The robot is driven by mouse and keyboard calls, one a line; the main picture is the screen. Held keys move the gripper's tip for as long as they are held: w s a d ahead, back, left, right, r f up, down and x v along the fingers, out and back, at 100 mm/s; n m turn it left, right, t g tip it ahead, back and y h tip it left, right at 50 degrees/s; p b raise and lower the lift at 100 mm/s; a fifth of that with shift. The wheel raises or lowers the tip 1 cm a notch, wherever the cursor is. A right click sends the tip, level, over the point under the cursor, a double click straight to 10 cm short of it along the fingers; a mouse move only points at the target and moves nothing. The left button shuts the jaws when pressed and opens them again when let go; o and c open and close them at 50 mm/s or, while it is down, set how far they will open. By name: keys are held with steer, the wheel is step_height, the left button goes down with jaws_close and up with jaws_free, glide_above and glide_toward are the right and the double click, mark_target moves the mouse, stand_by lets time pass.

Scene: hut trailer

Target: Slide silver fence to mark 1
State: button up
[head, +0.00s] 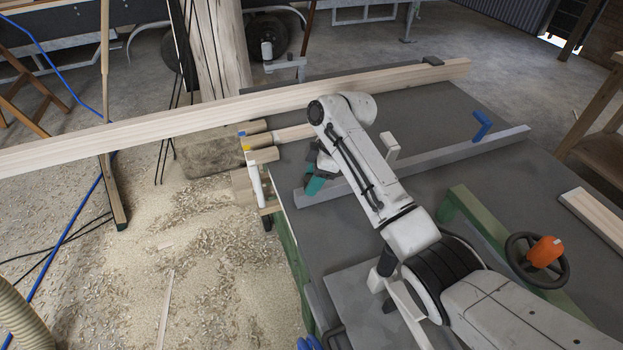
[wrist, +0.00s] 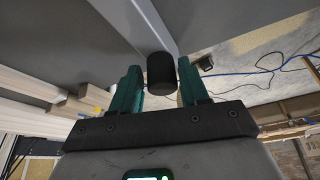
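The silver fence (head: 440,158) is a long grey bar lying slantwise across the dark table top (head: 425,112). Its near left end is by my gripper (head: 316,182), which is partly hidden behind my arm. In the wrist view, the fence (wrist: 152,24) runs up and away, and a black round knob (wrist: 161,74) shows at its near end. The teal fingers of my gripper (wrist: 160,88) stand apart on either side of the knob, with small gaps visible; I cannot tell whether either touches it. No readable mark 1 shows in either view.
A long timber beam (head: 215,112) crosses behind the fence. A blue handle (head: 482,125) and a cream block (head: 390,146) stand near the fence. A green rail (head: 480,222) and black handwheel (head: 522,262) are at right. Timber ends (head: 262,156) jut out left.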

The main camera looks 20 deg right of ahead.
steer(key=shift+o, duration=1.1)
steer(key=shift+a, duration=0.1)
steer(key=shift+r, duration=0.15)
steer(key=v, duration=1)
steer(key=shift+d+r, duration=0.2)
steer(key=shift+a, duration=0.1)
